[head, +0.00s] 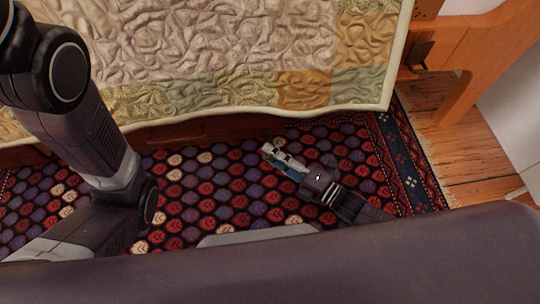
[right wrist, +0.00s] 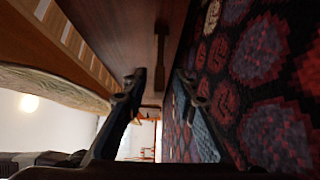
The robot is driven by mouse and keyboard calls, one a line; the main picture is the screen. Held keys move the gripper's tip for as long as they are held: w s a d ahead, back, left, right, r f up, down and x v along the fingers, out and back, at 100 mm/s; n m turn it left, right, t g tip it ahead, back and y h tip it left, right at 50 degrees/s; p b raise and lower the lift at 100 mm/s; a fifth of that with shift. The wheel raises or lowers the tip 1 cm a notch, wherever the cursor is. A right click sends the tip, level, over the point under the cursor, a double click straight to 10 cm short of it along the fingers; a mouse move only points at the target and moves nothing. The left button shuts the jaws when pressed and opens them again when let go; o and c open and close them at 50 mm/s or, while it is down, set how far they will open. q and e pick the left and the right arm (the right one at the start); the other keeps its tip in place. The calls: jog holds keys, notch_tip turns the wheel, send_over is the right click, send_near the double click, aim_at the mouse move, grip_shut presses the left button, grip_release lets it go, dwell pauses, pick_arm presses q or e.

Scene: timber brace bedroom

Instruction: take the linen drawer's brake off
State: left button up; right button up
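The linen drawer (head: 190,131) shows as a dark reddish-brown wooden front under the bed's overhanging quilt. In the right wrist view, a brown wood panel (right wrist: 125,35) runs along the upper middle. A dark, narrow bar with a wider end (right wrist: 161,50) sits against it; I cannot tell whether it is the brake lever or a handle. My right gripper (head: 272,154) is low over the rug in front of the drawer. In the right wrist view its two fingers (right wrist: 158,85) are apart, with nothing held between them. My left arm enters at the left; its gripper is not visible.
A patterned red and purple rug (head: 200,190) covers the floor before the bed. The quilt (head: 230,50) hangs above the drawer. An orange wooden bed leg (head: 470,75) stands at the right, over bare floorboards (head: 465,155).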

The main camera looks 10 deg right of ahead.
jog(key=shift+w+a, duration=0.25)
grip_shut()
dwell(0.3)
